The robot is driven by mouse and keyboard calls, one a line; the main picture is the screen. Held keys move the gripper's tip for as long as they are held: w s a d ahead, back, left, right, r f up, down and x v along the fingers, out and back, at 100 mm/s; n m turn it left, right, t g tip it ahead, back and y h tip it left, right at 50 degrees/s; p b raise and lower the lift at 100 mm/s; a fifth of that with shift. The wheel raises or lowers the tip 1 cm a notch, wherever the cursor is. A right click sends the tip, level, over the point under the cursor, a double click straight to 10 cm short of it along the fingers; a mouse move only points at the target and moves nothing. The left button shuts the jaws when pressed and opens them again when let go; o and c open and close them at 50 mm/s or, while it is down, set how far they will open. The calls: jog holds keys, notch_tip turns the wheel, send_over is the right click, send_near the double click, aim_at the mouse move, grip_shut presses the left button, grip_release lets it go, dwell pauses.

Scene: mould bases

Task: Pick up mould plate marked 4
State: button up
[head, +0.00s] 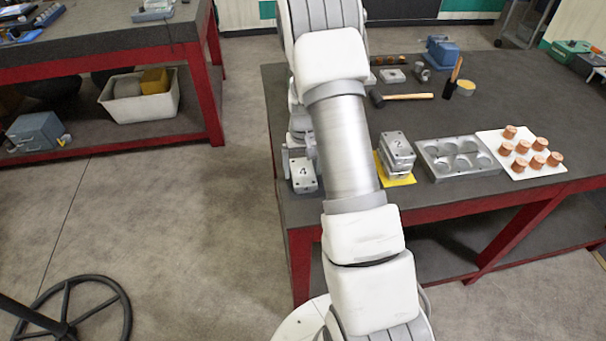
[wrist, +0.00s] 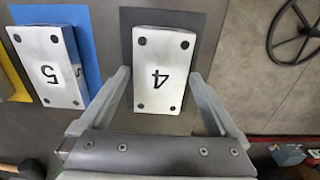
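The mould plate marked 4 (head: 303,176) is a silver-grey block near the left front corner of the table in the head view. In the wrist view, the plate marked 4 (wrist: 161,82) lies on a dark square, its digit sideways, with a dark hole at each corner. My gripper (wrist: 161,74) is open, one finger on each side of the plate, with gaps between. I cannot tell how far the fingertips are above the plate. In the head view my arm hides much of the gripper (head: 299,149).
A plate marked 5 (wrist: 48,68) on a blue square is close beside the left finger. A block marked 2 (head: 397,143), a muffin-style tray (head: 455,167) and a white board (head: 542,172) with copper-coloured pieces stand to the right. A mallet (head: 405,97) lies behind.

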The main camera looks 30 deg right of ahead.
jog(key=c, duration=1.4)
grip_shut()
jog(key=shift+r, duration=0.15)
